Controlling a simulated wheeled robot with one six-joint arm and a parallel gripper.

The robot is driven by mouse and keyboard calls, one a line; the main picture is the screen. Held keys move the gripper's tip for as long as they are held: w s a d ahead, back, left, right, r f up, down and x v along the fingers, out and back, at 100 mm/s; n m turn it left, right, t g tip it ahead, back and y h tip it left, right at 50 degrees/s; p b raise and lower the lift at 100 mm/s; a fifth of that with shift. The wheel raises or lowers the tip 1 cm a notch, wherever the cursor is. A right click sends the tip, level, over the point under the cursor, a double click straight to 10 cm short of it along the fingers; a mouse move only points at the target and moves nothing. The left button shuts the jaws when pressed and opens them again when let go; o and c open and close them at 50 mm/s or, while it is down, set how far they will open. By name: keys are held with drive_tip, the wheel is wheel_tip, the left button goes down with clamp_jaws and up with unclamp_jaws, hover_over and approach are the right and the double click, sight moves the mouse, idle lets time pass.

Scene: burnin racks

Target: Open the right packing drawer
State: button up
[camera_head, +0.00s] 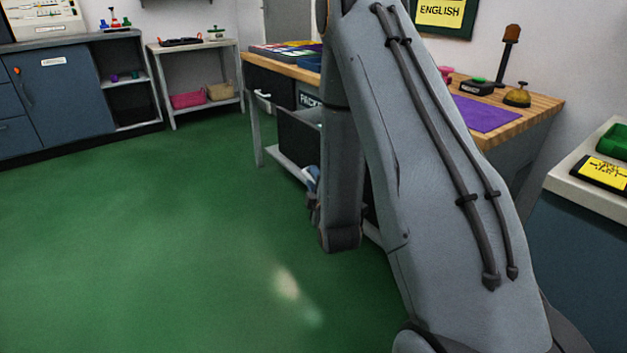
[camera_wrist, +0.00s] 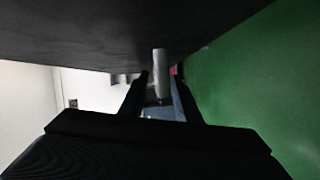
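The packing table (camera_head: 548,103) has a wooden top. Its left drawer (camera_head: 262,82) is dark with a pale handle and looks closed. Right of it, a dark front panel (camera_head: 298,140) stands out below the tabletop and looks like a drawer pulled out; my arm hides its right part. My gripper (camera_head: 313,200) is low beside this panel, partly hidden by my arm. In the wrist view my gripper (camera_wrist: 161,80) has its black fingers apart, with a pale grey bar (camera_wrist: 160,70) between them, probably a handle. Small gaps show beside the bar. A dark surface fills the top.
A purple mat (camera_head: 487,113), a brass bell (camera_head: 517,96) and other items lie on the tabletop. A blue cabinet (camera_head: 65,92) and a shelf with baskets (camera_head: 188,99) stand at the back left. A counter (camera_head: 580,185) is at the right. The green floor (camera_head: 150,240) is clear.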

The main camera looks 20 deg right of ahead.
drive_tip(key=shift+s, duration=0.1)
drive_tip(key=s+a, duration=0.1)
drive_tip(key=s, duration=0.6)
drive_tip(key=shift+s+a+r+p, duration=0.15)
drive_tip(key=shift+s+r+p, duration=0.1)
drive_tip(key=shift+r+p, duration=0.15)
drive_tip(key=shift+w, duration=0.1)
drive_tip(key=s+a+r+m+g+y, duration=0.2)
drive_tip(key=a+m+g, duration=0.15)
drive_tip(key=a, duration=0.35)
drive_tip(key=s+a+r+m+g+y, duration=0.1)
drive_tip(key=s+a+r+m+g, duration=0.1)
drive_tip(key=a+g, duration=0.35)
drive_tip(key=s+a+r+m+g, duration=0.1)
drive_tip(key=s+a+r+g, duration=0.15)
drive_tip(key=s, duration=0.35)
drive_tip(key=s+a+r+m+g, duration=0.1)
drive_tip(key=s+a+m, duration=0.15)
drive_tip(key=s, duration=0.35)
drive_tip(key=s+r+m+g, duration=0.2)
drive_tip(key=s+r+g, duration=0.3)
drive_tip(key=s, duration=0.9)
drive_tip(key=d+r+m+p, duration=0.3)
drive_tip(key=d+r+p, duration=0.6)
drive_tip(key=p, duration=1.1)
wheel_tip(320, 180, up, 3)
drive_tip(key=shift+w+r+t+p, duration=0.2)
drive_tip(key=shift+w+t+p, duration=0.05)
drive_tip(key=shift+t+p, duration=0.15)
